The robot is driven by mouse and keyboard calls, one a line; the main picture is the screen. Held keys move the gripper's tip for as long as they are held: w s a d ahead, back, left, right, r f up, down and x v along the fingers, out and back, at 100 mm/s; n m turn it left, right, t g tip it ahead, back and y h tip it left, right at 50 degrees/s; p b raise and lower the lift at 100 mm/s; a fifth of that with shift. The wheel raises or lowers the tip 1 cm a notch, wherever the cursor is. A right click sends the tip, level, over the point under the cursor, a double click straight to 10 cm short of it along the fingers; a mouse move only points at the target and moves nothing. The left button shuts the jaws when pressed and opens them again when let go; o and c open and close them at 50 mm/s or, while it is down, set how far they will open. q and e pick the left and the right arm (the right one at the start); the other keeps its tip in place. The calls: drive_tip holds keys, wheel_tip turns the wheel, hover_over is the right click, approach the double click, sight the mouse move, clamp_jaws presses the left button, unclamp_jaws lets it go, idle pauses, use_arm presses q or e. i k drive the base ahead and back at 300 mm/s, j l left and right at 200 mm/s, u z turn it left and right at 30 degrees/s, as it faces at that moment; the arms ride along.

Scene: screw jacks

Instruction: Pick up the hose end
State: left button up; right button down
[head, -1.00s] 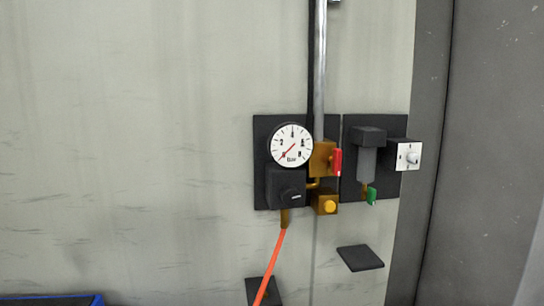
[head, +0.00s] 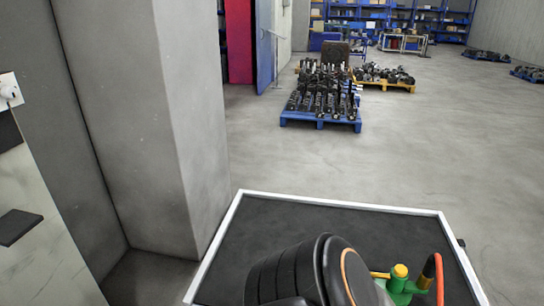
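A short stretch of orange-red hose (head: 439,277) shows at the bottom right, above a dark surface with a white rim (head: 330,203). It curves down out of the picture, and a dark piece sits beside its upper bend. I cannot tell whether this is the hose end. A green part with a yellow knob (head: 400,271) is just left of the hose, partly hidden by a large black rounded arm link with an orange ring. Neither of my grippers is in view.
A grey pillar (head: 180,120) and wall stand close on the left, with a small dark shelf (head: 17,226) at the edge. A blue pallet (head: 320,121) of dark parts stands farther off. Open concrete floor lies to the right, with blue shelving (head: 395,18) at the back.

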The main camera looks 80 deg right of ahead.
sight(424, 281)
drive_tip(key=z, duration=0.5)
drive_tip(key=j+z, duration=0.1)
drive_tip(key=z, duration=0.4)
drive_tip(key=k+z, duration=0.1)
drive_tip(key=z, duration=0.9)
drive_tip(key=k+z, duration=0.1)
drive_tip(key=z, duration=0.9)
drive_tip(key=l+z, duration=0.1)
drive_tip(key=z, duration=0.4)
drive_tip(key=k+l, duration=0.05)
